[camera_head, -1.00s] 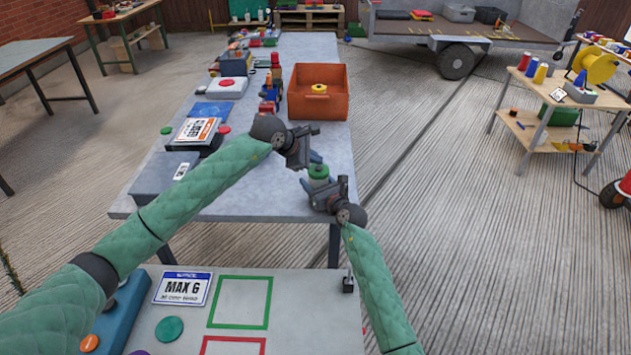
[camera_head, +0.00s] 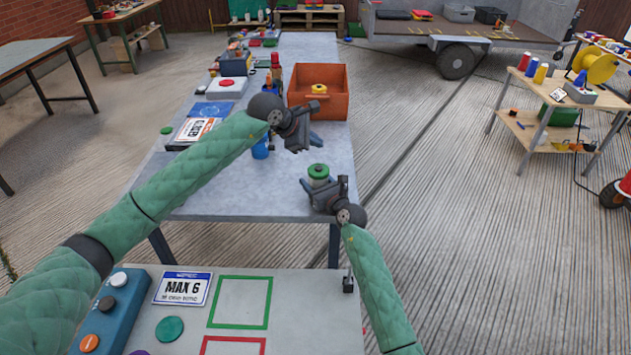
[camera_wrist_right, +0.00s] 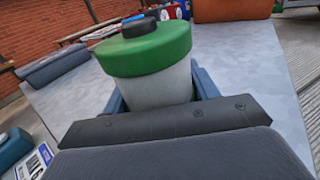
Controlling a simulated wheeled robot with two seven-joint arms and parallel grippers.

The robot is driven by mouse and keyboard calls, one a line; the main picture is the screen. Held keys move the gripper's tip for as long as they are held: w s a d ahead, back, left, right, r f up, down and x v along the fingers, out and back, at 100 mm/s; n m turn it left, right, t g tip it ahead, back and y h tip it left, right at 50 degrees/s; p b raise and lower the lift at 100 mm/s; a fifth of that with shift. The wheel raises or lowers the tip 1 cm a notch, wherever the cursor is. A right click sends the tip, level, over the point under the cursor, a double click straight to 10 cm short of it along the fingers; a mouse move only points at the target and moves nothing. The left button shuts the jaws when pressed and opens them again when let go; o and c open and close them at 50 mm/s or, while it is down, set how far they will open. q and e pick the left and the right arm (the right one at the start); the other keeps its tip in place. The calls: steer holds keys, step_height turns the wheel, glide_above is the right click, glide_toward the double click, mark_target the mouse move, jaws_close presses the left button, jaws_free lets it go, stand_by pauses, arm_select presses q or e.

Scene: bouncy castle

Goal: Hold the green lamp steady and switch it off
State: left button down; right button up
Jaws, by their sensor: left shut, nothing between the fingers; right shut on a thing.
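The green lamp (camera_head: 318,173) stands upright at the near right edge of the grey table, with a green cap and pale body. In the right wrist view the lamp (camera_wrist_right: 148,62) has a black knob (camera_wrist_right: 139,27) on top. My right gripper (camera_head: 322,188) is shut around the lamp's body; its blue fingers show on both sides in the wrist view. My left gripper (camera_head: 316,140) is shut and empty, up and behind the lamp in the head view, apart from it. Whether the lamp is lit cannot be told.
An orange bin (camera_head: 330,106) with a yellow item stands behind my left gripper. A blue object (camera_head: 261,148) stands beside my left wrist. Boxes and buttons line the table's left side. A panel (camera_head: 190,325) with coloured squares is in front.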

steer(key=o, duration=1.3)
steer(key=shift+s, duration=0.1)
